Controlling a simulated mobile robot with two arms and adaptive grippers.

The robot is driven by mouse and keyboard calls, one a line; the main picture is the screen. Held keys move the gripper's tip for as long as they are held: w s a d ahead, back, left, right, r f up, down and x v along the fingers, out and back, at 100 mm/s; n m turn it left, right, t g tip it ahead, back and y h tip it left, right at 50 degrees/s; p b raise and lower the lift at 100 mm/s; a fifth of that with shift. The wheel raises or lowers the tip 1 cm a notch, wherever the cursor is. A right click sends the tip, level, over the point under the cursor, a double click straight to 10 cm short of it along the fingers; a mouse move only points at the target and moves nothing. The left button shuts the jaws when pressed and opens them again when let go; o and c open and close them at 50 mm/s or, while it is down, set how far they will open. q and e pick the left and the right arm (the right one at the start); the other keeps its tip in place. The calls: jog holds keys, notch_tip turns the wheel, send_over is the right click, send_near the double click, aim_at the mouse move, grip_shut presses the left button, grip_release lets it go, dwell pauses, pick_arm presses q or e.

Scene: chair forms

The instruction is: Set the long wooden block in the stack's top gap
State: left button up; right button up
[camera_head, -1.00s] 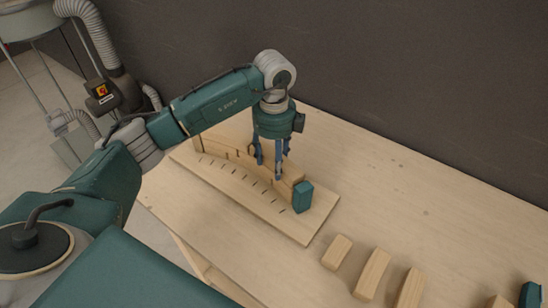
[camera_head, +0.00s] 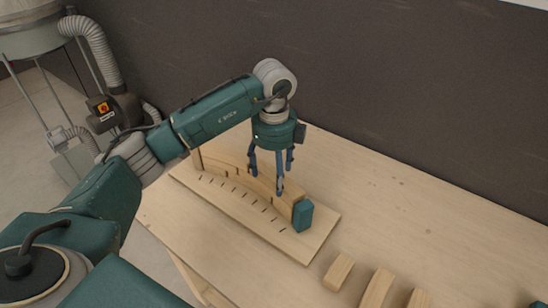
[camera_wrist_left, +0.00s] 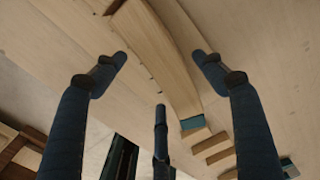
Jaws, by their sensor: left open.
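A long, curved wooden stack (camera_head: 235,165) stands on edge on a slotted wooden board (camera_head: 235,207). A teal block (camera_head: 302,215) is at its near right end. My left gripper (camera_head: 271,172) is above the right half of the stack, its blue fingers spread open and holding nothing that I can see. In the left wrist view the gripper (camera_wrist_left: 160,75) has its fingers on both sides of a long curved wooden piece (camera_wrist_left: 165,60). I cannot tell which piece is the long block, and the top gap is not clearly visible. My right gripper is not in view.
Loose wooden blocks (camera_head: 338,272) (camera_head: 376,290) lie on the pale table (camera_head: 430,230) at the lower right. The table right of the board is clear up to the dark wall (camera_head: 420,100). A machine with a grey hose (camera_head: 98,45) stands at the left.

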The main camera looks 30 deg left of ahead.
aim_at(274, 178)
pick_arm(q)
notch_tip(274, 178, up, 10)
jog(key=b, duration=0.1)
dwell(0.6)
